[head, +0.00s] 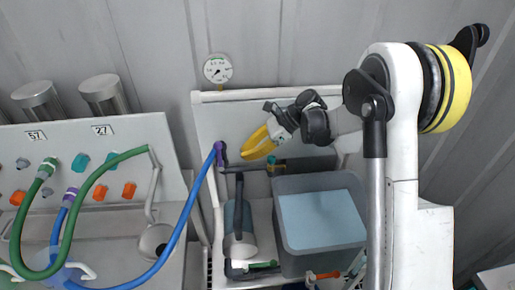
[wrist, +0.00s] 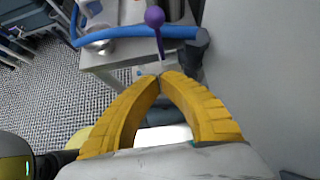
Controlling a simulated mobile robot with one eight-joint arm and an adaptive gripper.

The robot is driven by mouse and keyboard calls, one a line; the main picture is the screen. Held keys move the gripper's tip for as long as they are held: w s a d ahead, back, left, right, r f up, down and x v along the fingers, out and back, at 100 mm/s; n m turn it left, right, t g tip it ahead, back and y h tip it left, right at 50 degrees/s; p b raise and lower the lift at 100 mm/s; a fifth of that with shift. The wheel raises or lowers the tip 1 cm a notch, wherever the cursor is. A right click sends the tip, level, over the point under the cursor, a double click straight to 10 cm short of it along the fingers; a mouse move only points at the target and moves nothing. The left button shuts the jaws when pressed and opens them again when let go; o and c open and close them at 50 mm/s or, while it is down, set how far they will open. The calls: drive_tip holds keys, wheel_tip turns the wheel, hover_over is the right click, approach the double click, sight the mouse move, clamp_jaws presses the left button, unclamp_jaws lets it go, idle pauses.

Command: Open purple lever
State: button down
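The purple lever (wrist: 154,17) has a round knob on a thin stem, in the top middle of the wrist view. Its stem runs down towards my fingertips; I cannot tell whether they touch it. In the head view a purple part (head: 219,150) shows at the end of the blue hose, left of my gripper (head: 247,155). The gripper has yellow fingers, and it also shows in the wrist view (wrist: 160,76). There the fingertips meet, with nothing visible held between them. The lever's base is hidden from the wrist camera.
A blue hose (head: 186,215) and a green hose (head: 84,190) run to the panel at left. A grey tank (head: 325,254) stands below my arm. A pressure gauge (head: 217,68) sits above the white rail (head: 265,95). A grey wall (wrist: 262,75) rises at right in the wrist view.

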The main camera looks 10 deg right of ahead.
sight(219, 157)
drive_tip(key=a, duration=0.1)
drive_tip(key=a+b, duration=0.1)
drive_tip(key=a, duration=0.3)
drive_tip(key=shift+w+f, duration=0.15)
drive_tip(key=shift+f, duration=0.1)
drive_tip(key=shift+a+r+h+p, duration=0.2)
drive_tip(key=shift+a+h+p, duration=0.3)
drive_tip(key=shift+a+h, duration=0.15)
